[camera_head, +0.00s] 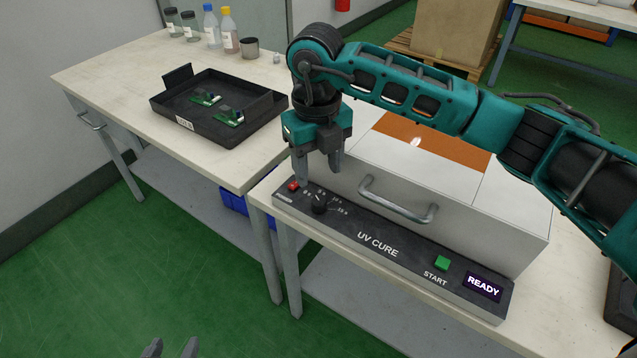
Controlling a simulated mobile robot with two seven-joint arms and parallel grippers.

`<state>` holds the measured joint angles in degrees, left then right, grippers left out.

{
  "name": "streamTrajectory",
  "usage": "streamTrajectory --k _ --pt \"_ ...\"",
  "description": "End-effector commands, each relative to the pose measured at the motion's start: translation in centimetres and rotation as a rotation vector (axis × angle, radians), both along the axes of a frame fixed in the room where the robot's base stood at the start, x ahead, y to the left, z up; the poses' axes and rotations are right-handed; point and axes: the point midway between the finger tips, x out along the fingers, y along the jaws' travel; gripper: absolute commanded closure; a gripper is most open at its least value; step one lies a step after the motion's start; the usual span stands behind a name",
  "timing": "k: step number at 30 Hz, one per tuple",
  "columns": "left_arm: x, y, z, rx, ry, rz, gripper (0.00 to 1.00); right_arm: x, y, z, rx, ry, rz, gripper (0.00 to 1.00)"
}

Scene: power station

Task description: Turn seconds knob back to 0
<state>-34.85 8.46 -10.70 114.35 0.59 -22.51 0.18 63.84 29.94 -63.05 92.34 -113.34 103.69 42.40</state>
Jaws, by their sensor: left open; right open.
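The UV CURE machine (520,235) stands on the right-hand table, with a dark sloping panel on its front. The black seconds knob (319,204) is near the panel's left end, with small white markings to its right. The markings are too small to read surely. My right gripper (319,178) points down just above and behind the knob, its fingers apart and nothing between them. It looks clear of the knob. My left gripper (171,348) shows only its fingertips at the bottom edge, open and empty over the floor.
A red button (293,186) sits left of the knob, close to my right gripper's finger. A silver handle (398,205), green START button (442,263) and READY display (483,286) are further right. A black tray (165,104) with green boards lies on the left-hand table.

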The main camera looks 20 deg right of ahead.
Motion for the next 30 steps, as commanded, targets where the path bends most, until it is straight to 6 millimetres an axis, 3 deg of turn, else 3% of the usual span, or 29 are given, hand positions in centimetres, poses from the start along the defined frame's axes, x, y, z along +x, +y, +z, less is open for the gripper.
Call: streamTrajectory --k 3,9,30 --pt "-0.1 0.1 -0.1 0.004 0.005 0.002 0.43 0.0 0.1 2.5 0.001 -0.003 0.001 0.43" --pt "-0.2 0.2 -0.2 0.005 0.009 0.003 0.43 0.0 0.1 4.8 0.001 -0.001 0.000 0.43" --pt "-0.2 0.2 0.1 0.003 0.003 0.005 0.43 -0.1 0.1 5.1 0.000 0.001 0.000 0.43"
